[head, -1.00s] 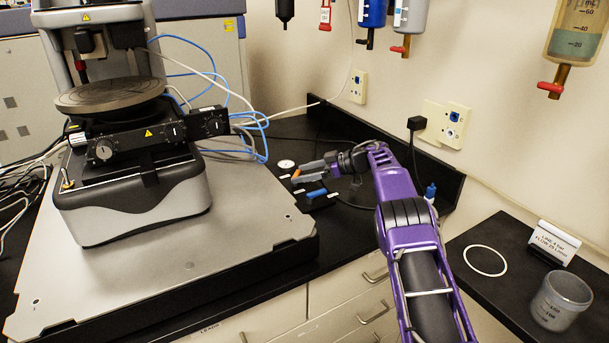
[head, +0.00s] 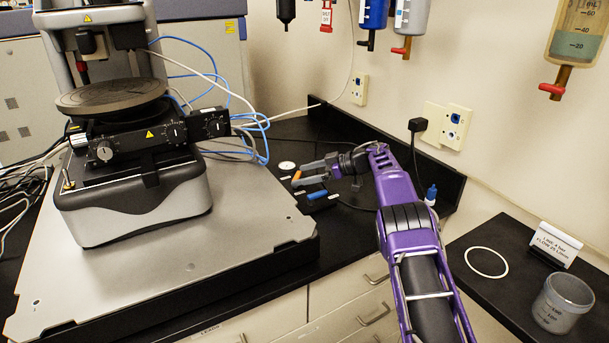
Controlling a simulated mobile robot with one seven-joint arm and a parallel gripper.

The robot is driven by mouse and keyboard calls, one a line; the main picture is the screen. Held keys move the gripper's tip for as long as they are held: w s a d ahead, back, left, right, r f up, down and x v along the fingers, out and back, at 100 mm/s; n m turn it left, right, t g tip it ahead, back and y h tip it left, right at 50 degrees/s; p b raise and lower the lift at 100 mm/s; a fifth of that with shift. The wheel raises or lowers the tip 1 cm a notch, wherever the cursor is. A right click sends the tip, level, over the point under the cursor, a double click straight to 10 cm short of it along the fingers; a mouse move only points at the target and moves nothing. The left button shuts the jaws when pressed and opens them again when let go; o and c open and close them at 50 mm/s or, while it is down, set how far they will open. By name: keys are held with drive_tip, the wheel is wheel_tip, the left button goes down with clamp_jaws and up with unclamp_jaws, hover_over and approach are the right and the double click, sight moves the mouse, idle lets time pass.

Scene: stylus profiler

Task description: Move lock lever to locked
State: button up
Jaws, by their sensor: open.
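A small black block (head: 322,204) with a blue bar-shaped handle (head: 317,195) and small pale labels lies on the black bench, right of the grey plate. A small orange piece (head: 297,176) shows just above it, at my gripper's fingertips. Which of these is the lock lever, and its position, I cannot tell at this size. My gripper (head: 303,174) is open, its grey fingers pointing left, above and behind the blue handle. The orange piece appears between or beside the fingertips; contact cannot be told.
The stylus profiler (head: 130,205) with its round stage stands on the grey plate (head: 190,262) at left. A white disc (head: 287,165) lies left of my gripper. A blue-capped bottle (head: 431,194) stands behind my arm. A white ring (head: 486,262) and a clear beaker (head: 562,303) are at right.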

drive_tip(key=v, duration=1.7)
drive_tip(key=shift+p, duration=0.3)
drive_tip(key=shift+d, duration=0.15)
